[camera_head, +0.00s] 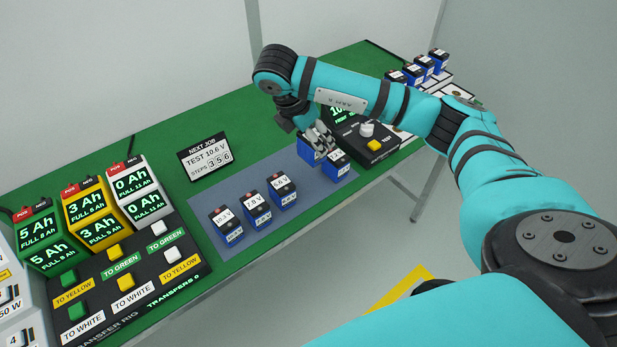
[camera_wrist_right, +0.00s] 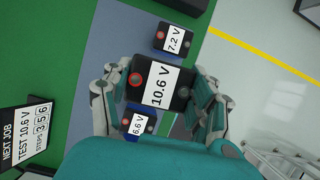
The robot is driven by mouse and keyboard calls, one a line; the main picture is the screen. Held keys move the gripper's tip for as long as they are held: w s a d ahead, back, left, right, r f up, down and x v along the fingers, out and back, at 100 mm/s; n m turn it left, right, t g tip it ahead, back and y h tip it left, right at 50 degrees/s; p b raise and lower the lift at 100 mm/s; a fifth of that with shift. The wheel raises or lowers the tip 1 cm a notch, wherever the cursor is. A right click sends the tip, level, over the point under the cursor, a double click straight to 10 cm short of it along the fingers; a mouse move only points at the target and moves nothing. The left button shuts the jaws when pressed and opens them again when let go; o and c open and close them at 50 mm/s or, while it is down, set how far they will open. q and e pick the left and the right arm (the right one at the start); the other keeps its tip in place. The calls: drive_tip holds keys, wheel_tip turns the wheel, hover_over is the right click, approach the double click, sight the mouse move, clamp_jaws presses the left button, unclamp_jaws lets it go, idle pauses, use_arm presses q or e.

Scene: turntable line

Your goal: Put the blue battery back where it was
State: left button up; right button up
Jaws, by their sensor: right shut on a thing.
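My right gripper (camera_head: 320,138) is shut on a blue battery (camera_head: 307,151), above or at the grey mat (camera_head: 240,188). In the right wrist view the held battery (camera_wrist_right: 158,84) has a black top and a 10.6 V label, with fingers on both sides. A 7.2 V battery (camera_wrist_right: 174,38) is beside it there, and a 6.6 V battery (camera_wrist_right: 138,123) is on the other side. The 7.2 V battery also shows in the head view (camera_head: 337,168). I cannot tell whether the held battery touches the mat. My left gripper is out of view.
Several other blue batteries, including a 10.1 V one (camera_head: 226,226), stand in a row on the mat. A sign (camera_head: 204,156) reads "TEST 10.6 V, STEPS 3 5 6". A transfer rig (camera_head: 130,275) stands left.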

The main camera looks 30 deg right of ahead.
sight(304, 151)
drive_tip(key=shift+w+d+f+m, duration=0.1)
drive_tip(key=shift+f+m, duration=0.15)
drive_tip(key=shift+m, duration=0.05)
wheel_tip(304, 151, down, 5)
drive_tip(key=shift+p, duration=0.65)
wheel_tip(304, 151, down, 4)
drive_tip(key=shift+f+p, duration=0.1)
drive_tip(key=shift+p, duration=0.25)
drive_tip(key=o, duration=1.6)
drive_tip(key=shift+a+r, duration=0.2)
drive_tip(key=shift+r, duration=0.25)
drive_tip(key=b+v, duration=0.1)
drive_tip(key=v, duration=0.9)
drive_tip(key=shift+d, duration=0.1)
drive_tip(key=shift+a+r, duration=0.25)
drive_tip(key=shift+r, duration=0.3)
